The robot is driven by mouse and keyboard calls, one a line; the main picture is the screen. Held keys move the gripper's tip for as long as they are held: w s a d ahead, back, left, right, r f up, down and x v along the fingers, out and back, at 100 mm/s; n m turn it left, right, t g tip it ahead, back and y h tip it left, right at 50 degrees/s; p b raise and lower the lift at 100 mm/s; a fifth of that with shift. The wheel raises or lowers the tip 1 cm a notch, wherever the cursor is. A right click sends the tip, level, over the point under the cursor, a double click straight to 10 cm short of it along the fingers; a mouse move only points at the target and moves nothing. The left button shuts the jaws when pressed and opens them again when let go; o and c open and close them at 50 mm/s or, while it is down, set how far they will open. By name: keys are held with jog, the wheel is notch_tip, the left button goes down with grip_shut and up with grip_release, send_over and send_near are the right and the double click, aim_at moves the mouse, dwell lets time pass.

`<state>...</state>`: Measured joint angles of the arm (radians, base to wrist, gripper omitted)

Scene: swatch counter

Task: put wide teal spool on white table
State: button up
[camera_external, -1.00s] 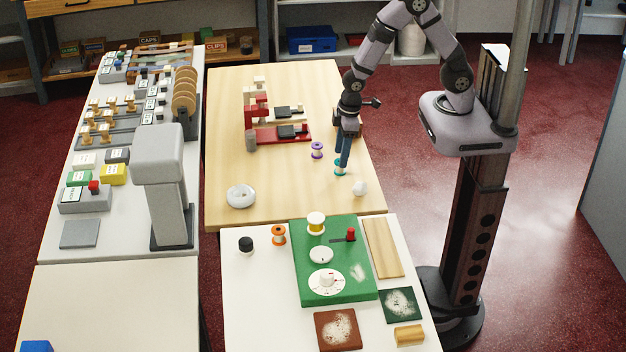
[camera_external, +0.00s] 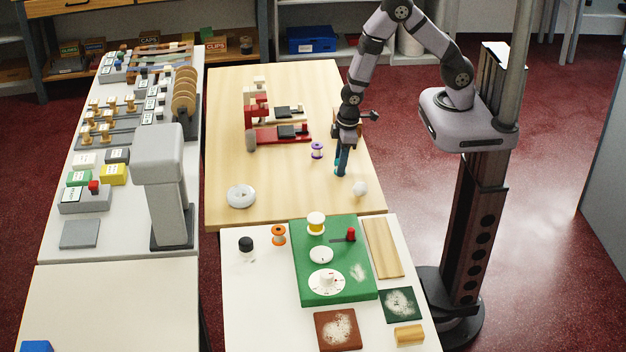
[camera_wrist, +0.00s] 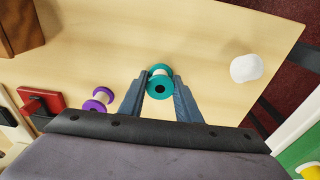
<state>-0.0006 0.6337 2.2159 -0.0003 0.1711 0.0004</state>
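The teal spool (camera_external: 336,170) stands on the wooden table (camera_external: 285,195), near its right side. In the wrist view the teal spool (camera_wrist: 160,83) sits upright between my fingertips, its round end facing the camera. My gripper (camera_external: 341,166) is low over the table, with one finger on each side of the spool, and partly hides it in the external view. I cannot tell whether the fingers touch it. A white-topped table (camera_external: 245,320) stands in front of the wooden one; another pale, mostly bare table (camera_external: 115,305) is at front left.
A purple spool (camera_external: 317,150) and a white lump (camera_external: 360,188) stand close to my gripper. The front white table holds a green board (camera_external: 310,255), a black-topped jar (camera_external: 246,245), an orange spool (camera_external: 278,235) and pads. Its front left area is clear.

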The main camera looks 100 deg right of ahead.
aim_at(337, 161)
jog(key=shift+c, duration=0.7)
jog(key=shift+r, duration=0.7)
notch_tip(337, 161, up, 9)
jog(key=shift+f+b, duration=0.2)
jog(key=shift+b, duration=0.5)
jog(key=shift+w+f, duration=0.6)
